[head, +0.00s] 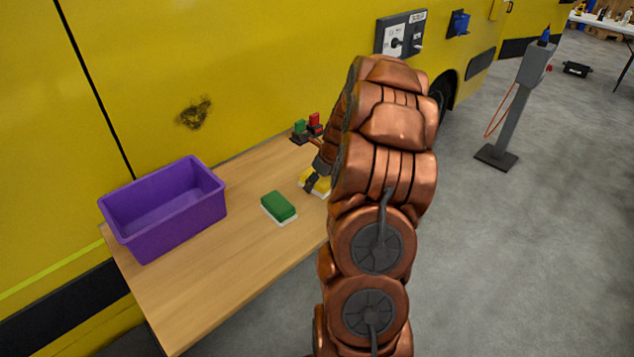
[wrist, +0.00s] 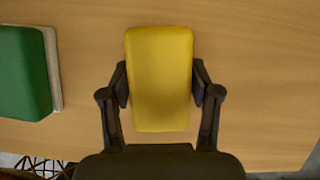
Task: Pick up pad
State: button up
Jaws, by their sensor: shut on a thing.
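A yellow pad (wrist: 160,80) lies between the two black fingers of my gripper (wrist: 160,85) in the wrist view, with a finger against each long side. In the head view the yellow pad (head: 318,184) is at the right part of the wooden table, partly hidden by my gripper (head: 311,182) and arm. A green pad with a white base (head: 279,206) lies on the table to the left of it; it also shows at the left edge of the wrist view (wrist: 25,72). I cannot tell whether the yellow pad is clear of the tabletop.
A purple bin (head: 165,212) stands at the left end of the wooden table (head: 215,275). Bare table lies in front of the bin. A grey post (head: 510,110) stands on the floor at right.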

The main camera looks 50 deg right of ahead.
dwell(0.3)
jog(key=shift+r+b, duration=0.2)
jog(key=shift+b, duration=0.3)
notch_tip(320, 180, up, 10)
jog(key=shift+r+b, duration=0.1)
jog(key=shift+b, duration=0.65)
jog(key=o, duration=0.6)
jog(key=shift+c, duration=0.2)
jog(key=c, duration=0.4)
jog(key=shift+d, duration=0.1)
